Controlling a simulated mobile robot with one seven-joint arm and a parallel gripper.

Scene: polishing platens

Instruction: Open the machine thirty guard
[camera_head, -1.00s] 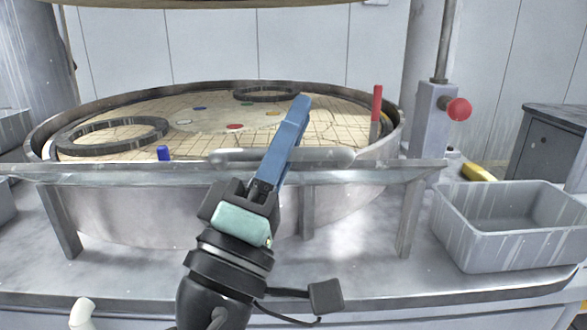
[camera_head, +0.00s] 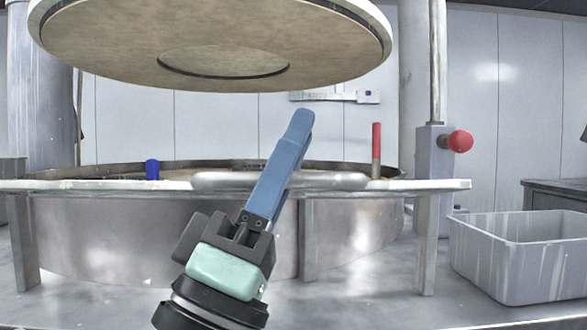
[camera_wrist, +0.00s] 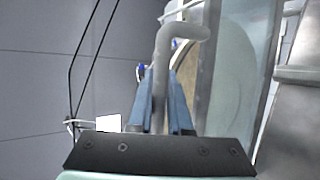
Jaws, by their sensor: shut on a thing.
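The guard (camera_head: 100,186) is a flat metal rail across the front of the round machine, on metal posts, with a grey rounded bar handle (camera_head: 340,180) along it. My gripper (camera_head: 300,118) has blue fingers reaching up across the handle, which passes behind them in the head view. In the wrist view my gripper (camera_wrist: 163,78) has its two fingers on either side of the bent handle bar (camera_wrist: 160,75), shut on it. The rail looks level. Part of the handle is hidden by my fingers.
A large round upper plate (camera_head: 110,60) hangs above the machine tub. A red post (camera_head: 376,150) and a blue peg (camera_head: 152,169) stand behind the rail. A red knob (camera_head: 460,141) is on the right column. A grey bin (camera_head: 520,265) stands at right.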

